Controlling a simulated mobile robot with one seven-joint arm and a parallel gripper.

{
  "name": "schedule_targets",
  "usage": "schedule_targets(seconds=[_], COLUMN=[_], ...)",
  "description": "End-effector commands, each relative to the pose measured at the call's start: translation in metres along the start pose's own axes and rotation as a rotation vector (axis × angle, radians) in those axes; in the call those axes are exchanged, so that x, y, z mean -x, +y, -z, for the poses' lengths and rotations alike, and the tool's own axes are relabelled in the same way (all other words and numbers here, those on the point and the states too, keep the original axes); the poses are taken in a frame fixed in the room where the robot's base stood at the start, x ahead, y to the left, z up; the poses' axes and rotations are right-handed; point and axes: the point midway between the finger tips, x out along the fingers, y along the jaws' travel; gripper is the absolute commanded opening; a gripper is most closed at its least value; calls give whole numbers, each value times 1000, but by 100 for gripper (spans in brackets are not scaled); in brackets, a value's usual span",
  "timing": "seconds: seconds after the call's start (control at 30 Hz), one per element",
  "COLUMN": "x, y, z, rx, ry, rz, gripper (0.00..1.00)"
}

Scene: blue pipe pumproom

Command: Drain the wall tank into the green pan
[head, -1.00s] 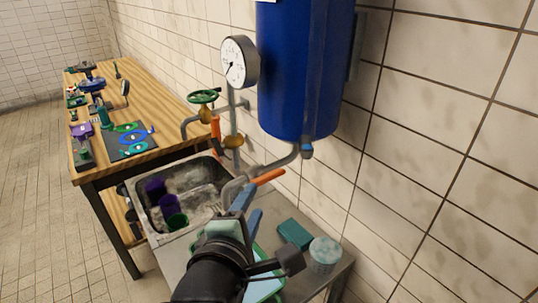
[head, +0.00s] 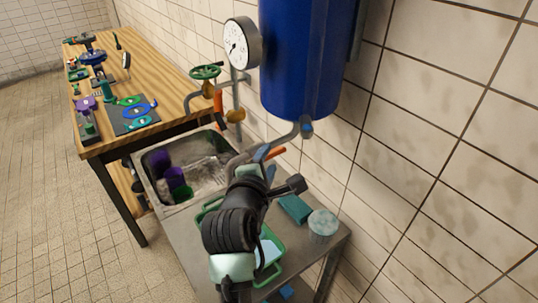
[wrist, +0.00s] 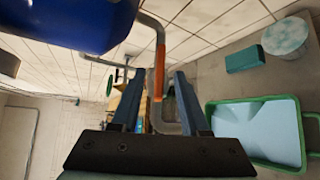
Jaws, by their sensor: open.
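The blue wall tank (head: 300,60) hangs on the tiled wall, with a grey drain pipe (head: 285,139) curving from its underside. An orange lever handle (head: 276,152) shows on that pipe, partly hidden by my gripper; in the wrist view the handle (wrist: 159,70) stands between and beyond my fingers. My gripper (wrist: 157,82) is open and empty, its blue fingers on either side of the handle's line; contact cannot be told. The green pan (head: 265,281) sits on the metal bench below, partly behind my arm. In the wrist view, the pan (wrist: 300,133) has a flat pale-blue surface inside.
A sink (head: 150,185) with purple and green cups lies left of the pan. A teal block (head: 295,208) and a round pale-topped container (head: 323,224) stand to its right. A second pipe carries a gauge (head: 241,43) and a green handwheel (head: 206,72). A wooden workbench (head: 150,85) stands behind.

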Motion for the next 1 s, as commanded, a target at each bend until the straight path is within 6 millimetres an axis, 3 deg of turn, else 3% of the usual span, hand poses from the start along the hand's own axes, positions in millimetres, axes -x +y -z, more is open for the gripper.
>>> schedule_targets(seconds=[0.2, 0.53, 0.8, 1.0], x=[-15, -17, -17, -17], y=[0, 0, 0, 0], z=[0, 0, 0, 0], rx=[-1, -1, -1, -1], ry=[0, 0, 0, 0], rz=[1, 0, 0, 0], gripper=[45, 45, 0, 0])
